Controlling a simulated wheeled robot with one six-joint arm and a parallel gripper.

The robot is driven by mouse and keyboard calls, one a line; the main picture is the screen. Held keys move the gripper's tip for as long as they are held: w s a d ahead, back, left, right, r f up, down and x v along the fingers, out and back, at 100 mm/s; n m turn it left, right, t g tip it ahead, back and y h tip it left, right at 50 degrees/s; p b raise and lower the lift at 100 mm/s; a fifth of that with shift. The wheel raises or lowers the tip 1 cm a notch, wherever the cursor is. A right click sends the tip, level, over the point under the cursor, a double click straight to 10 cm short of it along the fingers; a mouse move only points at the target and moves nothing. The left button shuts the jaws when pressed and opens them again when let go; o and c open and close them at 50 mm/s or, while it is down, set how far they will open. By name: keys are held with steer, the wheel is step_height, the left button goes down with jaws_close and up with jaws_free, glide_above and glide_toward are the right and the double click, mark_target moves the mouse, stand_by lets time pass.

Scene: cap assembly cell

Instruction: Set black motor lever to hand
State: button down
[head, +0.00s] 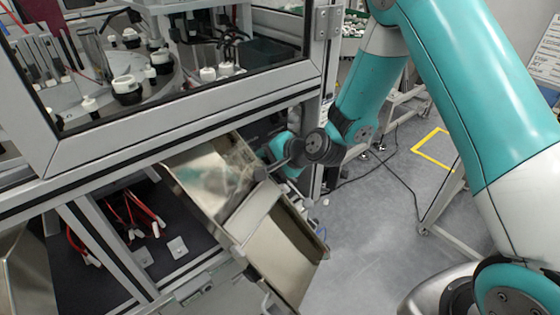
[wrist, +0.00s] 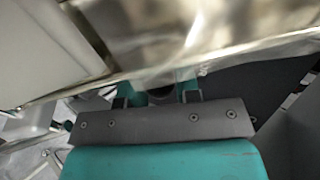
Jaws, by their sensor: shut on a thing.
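My gripper (head: 268,158) is at the end of the teal arm, beside the upper right edge of the tilted metal chute and under the machine's frame. In the wrist view, the two dark fingers of my gripper (wrist: 155,95) stand on either side of a small dark part, which I take to be the black motor lever (wrist: 160,93). My gripper is shut on it. Teal surfaces show around the dark part. Most of the lever is hidden behind the fingers and the metal edge, and its setting cannot be read.
The metal chute (head: 210,180) slopes down close to my gripper, and its edge (wrist: 220,58) crosses the wrist view just above the fingers. The machine's aluminium frame (head: 200,108) runs overhead. A frame post (head: 325,60) stands just right. Open floor (head: 375,225) lies to the right.

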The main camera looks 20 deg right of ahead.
steer(key=c, duration=0.8)
jaws_free()
steer(key=shift+c, duration=0.2)
steer(key=b+v, duration=1.2)
steer(key=v, duration=0.5)
steer(key=shift+s+d, duration=0.2)
